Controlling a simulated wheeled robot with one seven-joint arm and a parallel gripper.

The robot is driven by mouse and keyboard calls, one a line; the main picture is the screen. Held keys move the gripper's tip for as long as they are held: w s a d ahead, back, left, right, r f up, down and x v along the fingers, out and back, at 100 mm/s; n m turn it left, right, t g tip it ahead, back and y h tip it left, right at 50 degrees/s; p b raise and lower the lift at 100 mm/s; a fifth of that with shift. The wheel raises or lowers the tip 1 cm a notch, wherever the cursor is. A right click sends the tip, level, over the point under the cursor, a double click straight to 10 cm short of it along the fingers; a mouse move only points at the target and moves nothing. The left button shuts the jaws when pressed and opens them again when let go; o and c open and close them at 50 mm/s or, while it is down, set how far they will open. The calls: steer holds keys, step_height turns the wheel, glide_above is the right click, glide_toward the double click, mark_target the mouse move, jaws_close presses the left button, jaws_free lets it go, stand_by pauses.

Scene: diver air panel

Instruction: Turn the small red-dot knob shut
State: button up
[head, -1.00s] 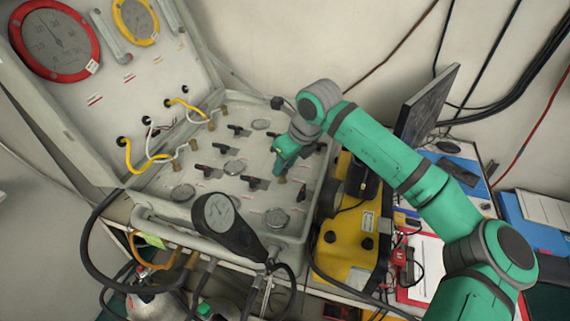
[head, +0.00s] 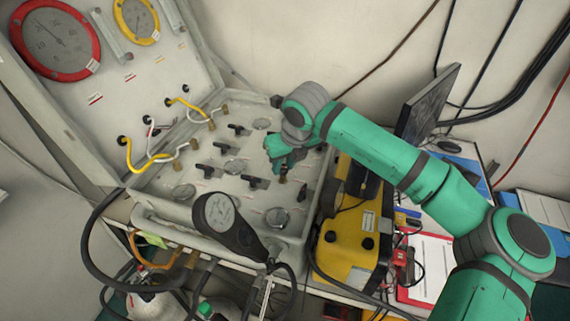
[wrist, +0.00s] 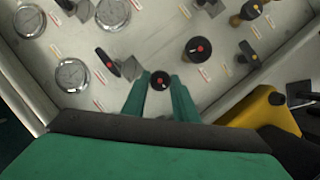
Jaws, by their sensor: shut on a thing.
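The small black knob with a red dot (wrist: 159,80) stands on the pale panel (wrist: 150,35), at the centre of the wrist view. My gripper (wrist: 160,88) has one green finger on each side of it and is shut on it. In the head view my gripper (head: 280,160) is low over the right part of the panel and hides the knob's top. Which way the knob is turned is hard to tell from its round top.
A larger black red-dot knob (wrist: 198,49) stands close to the right of my fingers, and a black lever handle (wrist: 108,62) close to the left. Round gauges (wrist: 73,75) lie further left. A yellow unit (head: 350,225) stands beside the panel, with a dark screen (head: 428,103) behind.

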steer(key=o, duration=1)
steer(key=v, duration=1)
steer(key=shift+r, duration=0.4)
steer(key=shift+s, duration=0.1)
steer(key=shift+s+d, duration=0.1)
steer(key=shift+d, duration=0.05)
